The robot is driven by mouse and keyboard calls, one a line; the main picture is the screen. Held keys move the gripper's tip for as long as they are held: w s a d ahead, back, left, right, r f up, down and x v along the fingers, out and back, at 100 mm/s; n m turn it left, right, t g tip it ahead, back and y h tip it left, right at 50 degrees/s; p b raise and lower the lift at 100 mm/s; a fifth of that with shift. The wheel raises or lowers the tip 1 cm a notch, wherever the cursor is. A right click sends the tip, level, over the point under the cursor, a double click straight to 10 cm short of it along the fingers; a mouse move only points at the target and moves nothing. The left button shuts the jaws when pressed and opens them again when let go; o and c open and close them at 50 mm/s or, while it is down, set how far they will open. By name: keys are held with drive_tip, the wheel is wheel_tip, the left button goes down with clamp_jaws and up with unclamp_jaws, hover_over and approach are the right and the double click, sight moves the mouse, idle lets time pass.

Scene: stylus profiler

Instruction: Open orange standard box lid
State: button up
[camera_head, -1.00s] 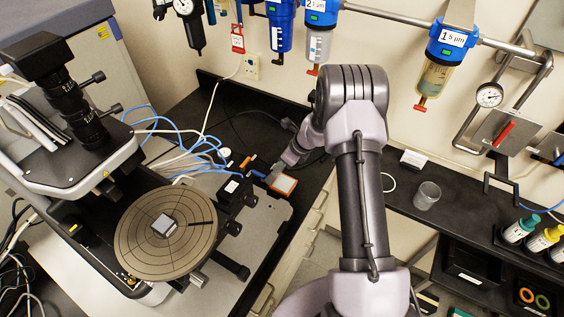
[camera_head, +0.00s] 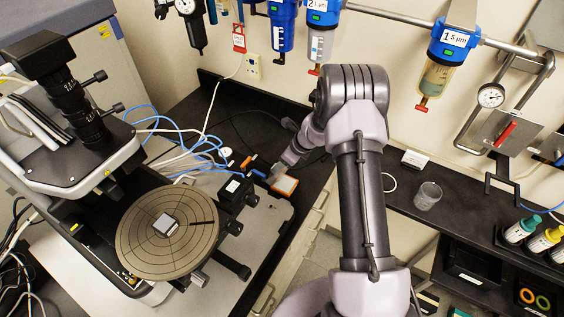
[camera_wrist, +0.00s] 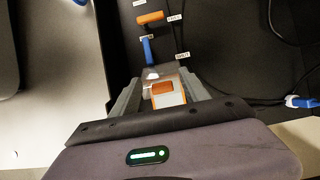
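The orange standard box (camera_head: 287,186) lies on the dark bench right of the profiler, near the bench's front edge. It has an orange body and a pale part. In the wrist view the box (camera_wrist: 168,100) shows between my fingers, with an orange patch inside a pale frame. A translucent, pale piece, perhaps the lid (camera_wrist: 158,72), shows at its far end and looks tilted up; its exact angle is unclear. My gripper (camera_wrist: 162,80) has its fingers apart, one on each side of the box. Whether they touch the lid is not clear. In the head view my gripper (camera_head: 277,168) is at the box's far side.
A blue piece (camera_wrist: 147,50) and an orange piece (camera_wrist: 150,17) lie beyond the box, with small white labels. The profiler's round stage (camera_head: 166,255) stands left. Cables run behind. A glass beaker (camera_head: 427,196) stands on the right bench.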

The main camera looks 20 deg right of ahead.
drive_tip(key=shift+r, duration=0.1)
drive_tip(key=p+v, duration=0.1)
drive_tip(key=v, duration=1.6)
drive_tip(key=shift+r, duration=0.2)
